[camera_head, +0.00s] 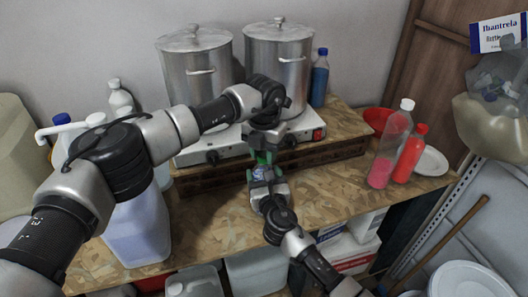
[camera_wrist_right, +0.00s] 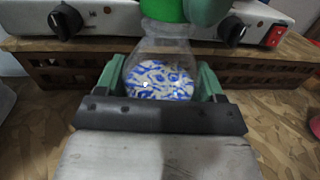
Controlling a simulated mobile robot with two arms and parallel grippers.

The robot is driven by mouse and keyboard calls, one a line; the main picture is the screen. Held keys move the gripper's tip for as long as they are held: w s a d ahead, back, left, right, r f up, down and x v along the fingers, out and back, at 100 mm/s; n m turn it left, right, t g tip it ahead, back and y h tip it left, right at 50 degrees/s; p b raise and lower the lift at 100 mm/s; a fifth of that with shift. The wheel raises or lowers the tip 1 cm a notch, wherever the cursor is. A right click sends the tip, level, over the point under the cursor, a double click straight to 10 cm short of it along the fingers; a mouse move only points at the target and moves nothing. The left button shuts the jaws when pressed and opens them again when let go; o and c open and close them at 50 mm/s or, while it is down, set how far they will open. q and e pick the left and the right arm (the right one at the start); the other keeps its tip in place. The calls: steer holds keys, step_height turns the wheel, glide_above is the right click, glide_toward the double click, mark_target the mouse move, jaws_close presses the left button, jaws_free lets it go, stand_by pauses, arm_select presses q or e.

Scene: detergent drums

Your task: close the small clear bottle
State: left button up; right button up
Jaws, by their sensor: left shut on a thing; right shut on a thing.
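The small clear bottle (camera_wrist_right: 160,78) stands upright in the right wrist view, with blue-and-white contents or pattern in its lower part. My right gripper (camera_wrist_right: 158,88) is shut on its body, one green finger on each side. A bright green cap (camera_wrist_right: 163,9) is directly over the bottle's neck; whether it is seated cannot be told. My left gripper (camera_head: 263,156) comes down from above and is shut on the cap; one darker green finger shows beside it. In the head view the bottle (camera_head: 262,173) is mostly hidden between the grippers.
A two-burner stove (camera_head: 228,143) with two steel pots (camera_head: 197,68) stands on a raised board behind the grippers. A large jug (camera_head: 138,228) is at left. A clear bottle with pink liquid (camera_head: 383,165) and a red bottle (camera_head: 409,157) stand at right.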

arm_select(q)
steer(key=o, duration=1.1)
step_height(320, 180, up, 12)
arm_select(e)
steer(key=o, duration=1.8)
steer(key=shift+s, duration=0.1)
